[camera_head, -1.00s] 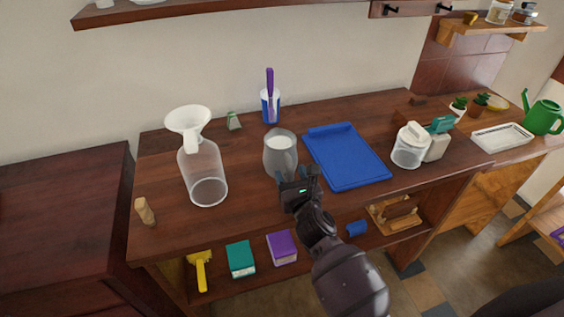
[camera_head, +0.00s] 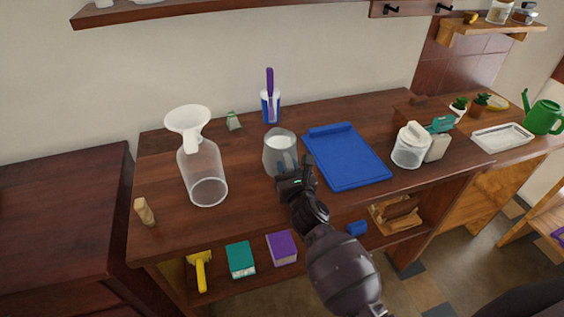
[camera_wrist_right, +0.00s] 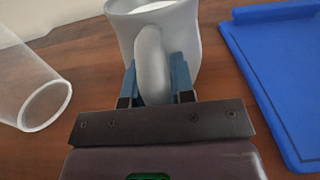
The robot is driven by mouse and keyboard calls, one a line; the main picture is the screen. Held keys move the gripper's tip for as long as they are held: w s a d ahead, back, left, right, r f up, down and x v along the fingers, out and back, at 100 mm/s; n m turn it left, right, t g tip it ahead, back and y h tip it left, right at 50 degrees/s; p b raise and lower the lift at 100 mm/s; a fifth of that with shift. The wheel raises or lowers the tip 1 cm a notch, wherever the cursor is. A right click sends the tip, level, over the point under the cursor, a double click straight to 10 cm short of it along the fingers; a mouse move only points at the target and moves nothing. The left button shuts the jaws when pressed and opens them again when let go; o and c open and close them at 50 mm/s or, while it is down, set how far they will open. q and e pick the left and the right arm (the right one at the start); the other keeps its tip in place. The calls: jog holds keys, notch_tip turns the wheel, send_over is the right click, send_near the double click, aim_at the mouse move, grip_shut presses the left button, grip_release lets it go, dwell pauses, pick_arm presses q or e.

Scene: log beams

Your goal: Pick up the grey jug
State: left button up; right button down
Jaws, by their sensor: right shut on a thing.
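The grey jug (camera_head: 279,148) stands upright on the brown wooden counter, with something white inside it. In the right wrist view the jug (camera_wrist_right: 190,30) has its handle (camera_wrist_right: 151,62) pointing towards me. My right gripper (camera_head: 292,178) is at the jug's near side. In the right wrist view the right gripper (camera_wrist_right: 156,85) has a finger on each side of the handle and is shut on it. The fingers hide part of the jug's lower body. The left gripper is not in view.
A clear lidded jar (camera_head: 408,150) is further right.

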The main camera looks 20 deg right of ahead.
notch_tip(320, 180, up, 11)
jog(key=p, duration=0.4)
notch_tip(320, 180, up, 9)
jog(key=p, duration=0.1)
dwell(2.9)
